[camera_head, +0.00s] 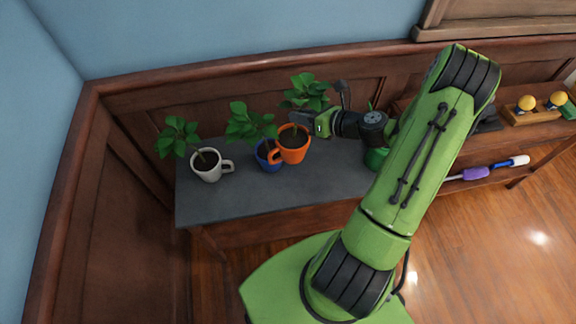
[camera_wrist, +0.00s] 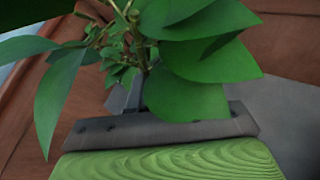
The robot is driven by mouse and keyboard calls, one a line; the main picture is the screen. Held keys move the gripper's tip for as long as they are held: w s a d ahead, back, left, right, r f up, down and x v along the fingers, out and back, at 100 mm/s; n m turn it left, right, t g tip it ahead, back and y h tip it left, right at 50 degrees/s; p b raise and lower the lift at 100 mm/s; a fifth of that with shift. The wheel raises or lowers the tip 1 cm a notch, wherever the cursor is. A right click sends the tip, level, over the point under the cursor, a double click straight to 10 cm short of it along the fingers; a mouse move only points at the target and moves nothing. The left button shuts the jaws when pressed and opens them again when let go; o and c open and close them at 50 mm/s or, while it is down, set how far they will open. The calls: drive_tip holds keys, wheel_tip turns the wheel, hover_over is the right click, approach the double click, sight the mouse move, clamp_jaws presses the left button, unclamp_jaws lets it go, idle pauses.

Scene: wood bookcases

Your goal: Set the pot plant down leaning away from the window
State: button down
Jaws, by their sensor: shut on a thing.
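An orange mug-shaped pot (camera_head: 292,146) holds a plant whose leaves (camera_head: 307,88) rise up and slightly right of the pot. My gripper (camera_head: 302,123) is shut on this plant from the right, just above the pot's rim. The fingers are partly hidden by leaves. In the wrist view, green leaves (camera_wrist: 195,60) and a thin stem fill the space ahead of my gripper (camera_wrist: 135,95); the pot is hidden there. The orange pot overlaps the blue pot in the picture; I cannot tell whether it touches the grey top (camera_head: 250,200).
A blue pot (camera_head: 267,157) and a white pot (camera_head: 207,166) stand left, their plants leaning left. A green pot (camera_head: 376,158) is partly behind my arm. A wooden frame (camera_head: 490,18) is at upper right. The grey top's front is clear.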

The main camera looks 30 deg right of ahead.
drive_tip(key=s+d+f+m+t+h+b, duration=0.1)
drive_tip(key=s+d+m+h+b, duration=0.15)
drive_tip(key=d, duration=0.45)
drive_tip(key=s+d+f+m+t+h+b, duration=0.1)
drive_tip(key=d+m+h, duration=0.2)
drive_tip(key=d, duration=0.3)
wheel_tip(320, 180, down, 10)
drive_tip(key=b, duration=0.5)
drive_tip(key=shift+d, duration=0.15)
drive_tip(key=shift+f, duration=0.1)
drive_tip(key=c, duration=1.1)
unclamp_jaws()
drive_tip(key=shift+h, duration=0.25)
